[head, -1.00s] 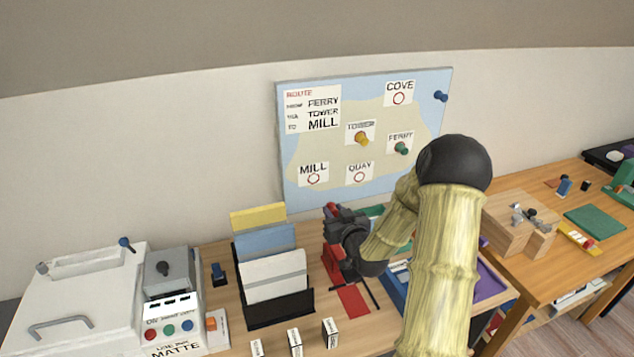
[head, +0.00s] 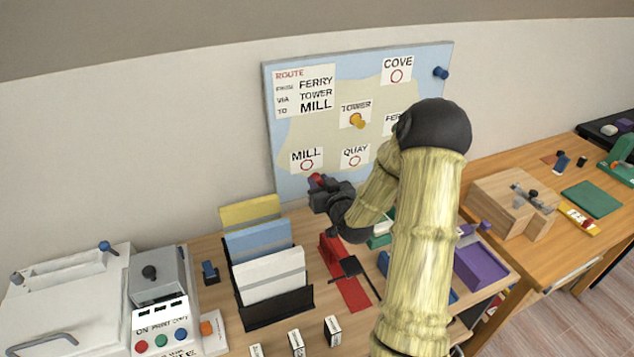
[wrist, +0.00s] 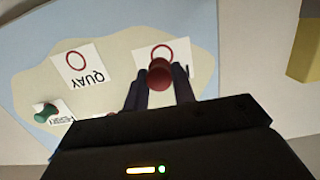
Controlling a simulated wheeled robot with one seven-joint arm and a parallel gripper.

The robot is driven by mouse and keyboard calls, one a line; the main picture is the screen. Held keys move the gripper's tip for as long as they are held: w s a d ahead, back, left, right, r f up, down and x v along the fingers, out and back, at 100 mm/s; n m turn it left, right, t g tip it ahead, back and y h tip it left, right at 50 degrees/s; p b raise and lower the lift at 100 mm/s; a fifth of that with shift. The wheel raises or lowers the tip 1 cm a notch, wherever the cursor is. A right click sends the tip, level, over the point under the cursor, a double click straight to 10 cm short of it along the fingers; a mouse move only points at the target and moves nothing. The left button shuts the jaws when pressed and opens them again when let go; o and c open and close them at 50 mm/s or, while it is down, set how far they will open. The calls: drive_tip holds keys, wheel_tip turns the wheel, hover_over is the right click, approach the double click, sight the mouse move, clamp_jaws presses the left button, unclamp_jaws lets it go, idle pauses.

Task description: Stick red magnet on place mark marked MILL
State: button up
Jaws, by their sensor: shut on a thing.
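My gripper (head: 322,188) is shut on the red magnet (head: 316,180), just in front of the lower part of the map board (head: 284,180). The MILL mark (head: 306,164) is a white card with a red ring, a little above and left of the magnet in the head view. In the wrist view the red magnet (wrist: 160,74) sits between the fingertips and overlaps the lower edge of a red ring (wrist: 155,52) on a white card. The magnet hides part of that card. I cannot tell whether it touches the board.
The QUAY card (head: 355,156) is to the right, without a magnet. A yellow magnet (head: 357,121) is on TOWER, and a green magnet (wrist: 45,112) shows by another card. A blue magnet (head: 440,73) is at the board's top right. A paper rack (head: 270,300) stands below.

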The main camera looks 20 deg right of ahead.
sight(315, 176)
drive_tip(key=shift+w, duration=0.35)
drive_tip(key=shift+w+a+p, duration=0.1)
drive_tip(key=shift+w+p, duration=0.5)
drive_tip(key=shift+w, duration=1.75)
drive_tip(key=shift+w+f+b, duration=0.1)
drive_tip(key=shift+w+b, duration=0.15)
drive_tip(key=shift+b, duration=0.05)
drive_tip(key=o, duration=0.8)
drive_tip(key=shift+o, duration=0.2)
drive_tip(key=shift+s, duration=0.15)
drive_tip(key=shift+s+b, duration=0.95)
drive_tip(key=shift+s, duration=2.4)
